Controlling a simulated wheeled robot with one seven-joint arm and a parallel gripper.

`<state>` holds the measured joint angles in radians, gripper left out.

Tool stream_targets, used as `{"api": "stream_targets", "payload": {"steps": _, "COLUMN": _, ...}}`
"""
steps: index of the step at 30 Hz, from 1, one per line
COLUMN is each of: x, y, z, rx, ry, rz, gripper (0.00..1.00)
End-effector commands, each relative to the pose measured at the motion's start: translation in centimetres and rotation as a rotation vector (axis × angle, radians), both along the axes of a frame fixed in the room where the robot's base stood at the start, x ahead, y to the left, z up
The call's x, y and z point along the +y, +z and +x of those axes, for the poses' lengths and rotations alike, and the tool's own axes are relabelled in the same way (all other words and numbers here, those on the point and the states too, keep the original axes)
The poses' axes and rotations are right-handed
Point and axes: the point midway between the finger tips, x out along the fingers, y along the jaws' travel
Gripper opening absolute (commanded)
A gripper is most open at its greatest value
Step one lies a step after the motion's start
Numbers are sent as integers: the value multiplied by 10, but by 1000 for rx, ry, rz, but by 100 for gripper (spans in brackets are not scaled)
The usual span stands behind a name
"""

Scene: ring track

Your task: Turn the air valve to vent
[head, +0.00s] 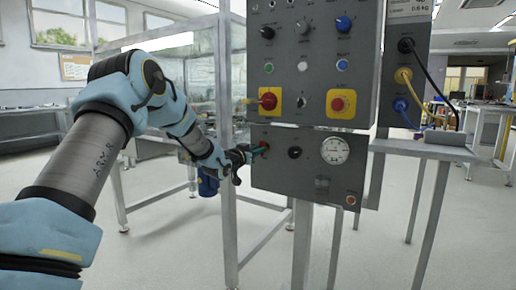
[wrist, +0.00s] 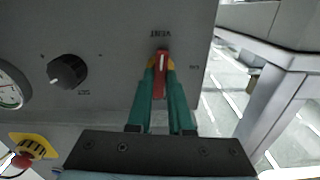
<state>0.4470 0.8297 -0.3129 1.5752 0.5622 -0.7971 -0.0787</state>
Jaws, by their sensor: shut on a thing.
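The air valve is a small red handle with a white line (wrist: 161,78) on a yellow base, on the grey lower panel (wrist: 110,30). In the head view its red part (head: 264,147) shows at the panel's left side. The green fingers of my gripper (wrist: 161,70) are shut on the handle, one on each side. My gripper (head: 250,152) reaches the panel from the left in the head view. In the wrist view the handle's line points up the picture, toward an upside-down label that seems to read VENT. A second label to the right is too small to read.
A black knob (wrist: 67,72) and a round gauge (head: 335,150) sit beside the valve on the panel. A metal frame post (head: 227,150) stands close to my arm.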

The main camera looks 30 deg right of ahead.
Motion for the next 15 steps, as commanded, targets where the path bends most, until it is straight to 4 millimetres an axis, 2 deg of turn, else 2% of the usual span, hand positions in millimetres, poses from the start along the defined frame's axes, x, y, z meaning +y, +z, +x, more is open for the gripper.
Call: {"api": "stream_targets", "payload": {"steps": 15, "x": 1, "y": -3, "z": 0, "rx": 95, "ry": 1, "rz": -47, "gripper": 0}}
